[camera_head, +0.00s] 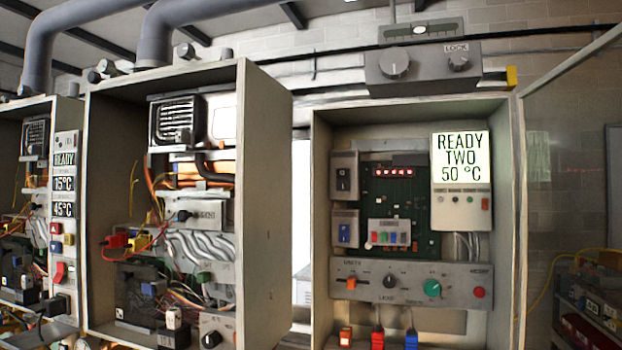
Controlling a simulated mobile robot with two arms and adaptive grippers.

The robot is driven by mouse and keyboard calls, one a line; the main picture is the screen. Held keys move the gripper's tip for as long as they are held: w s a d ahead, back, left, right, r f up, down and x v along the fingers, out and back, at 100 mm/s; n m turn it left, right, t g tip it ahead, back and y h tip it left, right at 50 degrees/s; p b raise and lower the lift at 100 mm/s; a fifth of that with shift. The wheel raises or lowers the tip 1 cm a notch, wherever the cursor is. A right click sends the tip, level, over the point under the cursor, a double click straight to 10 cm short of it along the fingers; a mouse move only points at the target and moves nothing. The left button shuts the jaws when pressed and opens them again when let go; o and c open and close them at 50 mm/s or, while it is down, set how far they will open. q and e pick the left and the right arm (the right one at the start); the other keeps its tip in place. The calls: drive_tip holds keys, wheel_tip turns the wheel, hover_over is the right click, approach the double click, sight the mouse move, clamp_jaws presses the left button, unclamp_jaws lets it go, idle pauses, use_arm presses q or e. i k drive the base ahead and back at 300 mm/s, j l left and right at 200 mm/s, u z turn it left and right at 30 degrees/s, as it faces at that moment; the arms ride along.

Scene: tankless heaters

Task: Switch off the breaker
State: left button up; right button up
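No part is clearly labelled as the breaker. The open right cabinet (502,200) has two switch blocks at its inner left: an upper grey one with a dark face (343,180) and a lower one with a blue face (344,233). Their positions are too small to read. The white display (459,160) reads "READY TWO 50 °C". A control strip (455,280) below carries an orange switch (351,283), a black knob (390,282), a green knob (432,288) and a red button (479,292). Neither of my grippers is in view.
A middle open cabinet (265,210) full of wiring and a left cabinet panel (64,210) with displays stand at left. A box with two knobs (425,66) sits above the right cabinet. Its open door (575,57) extends right. A crate (590,305) stands at lower right.

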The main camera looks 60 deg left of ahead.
sight(343, 177)
drive_tip(key=u, duration=1.7)
